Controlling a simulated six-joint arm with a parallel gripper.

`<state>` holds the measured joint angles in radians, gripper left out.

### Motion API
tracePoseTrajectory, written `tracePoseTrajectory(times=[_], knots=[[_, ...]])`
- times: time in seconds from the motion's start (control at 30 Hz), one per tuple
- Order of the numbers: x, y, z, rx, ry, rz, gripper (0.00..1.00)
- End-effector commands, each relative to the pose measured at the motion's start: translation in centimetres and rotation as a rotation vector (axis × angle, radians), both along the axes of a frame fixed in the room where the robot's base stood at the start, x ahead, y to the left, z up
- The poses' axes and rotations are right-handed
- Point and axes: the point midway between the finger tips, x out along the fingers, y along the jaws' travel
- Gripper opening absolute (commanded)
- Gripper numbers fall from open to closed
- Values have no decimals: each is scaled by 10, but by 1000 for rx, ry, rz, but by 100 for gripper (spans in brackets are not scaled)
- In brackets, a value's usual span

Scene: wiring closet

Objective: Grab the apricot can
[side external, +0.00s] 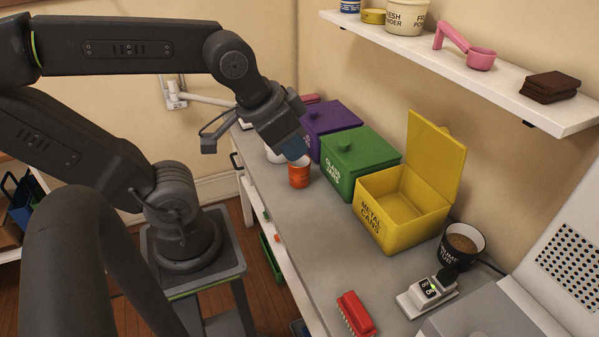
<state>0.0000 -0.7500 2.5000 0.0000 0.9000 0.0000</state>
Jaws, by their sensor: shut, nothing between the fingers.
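A small orange can (299,176), which looks like the apricot can, stands upright on the grey counter in front of the green bin. My gripper (296,154) points down just above the can, its tips close to the can's top rim. It is shut and holds nothing. Its lower part overlaps the can's top in this view, so I cannot tell whether they touch.
A purple bin (334,119) and a green bin (359,154), both lidded, stand behind the can. The yellow metal-cans bin (405,215) has its lid up. A white container (274,155) stands left of the can. A red brush (356,314) lies on the counter (322,245).

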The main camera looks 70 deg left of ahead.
Motion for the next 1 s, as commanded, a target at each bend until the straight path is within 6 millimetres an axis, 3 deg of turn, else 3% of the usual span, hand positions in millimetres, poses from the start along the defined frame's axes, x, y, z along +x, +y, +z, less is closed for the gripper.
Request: tracePoseTrajectory(times=[0.2,1.0], knots=[[0,0,0,0,0,0,0],[0,0,0,0,0,0,77]])
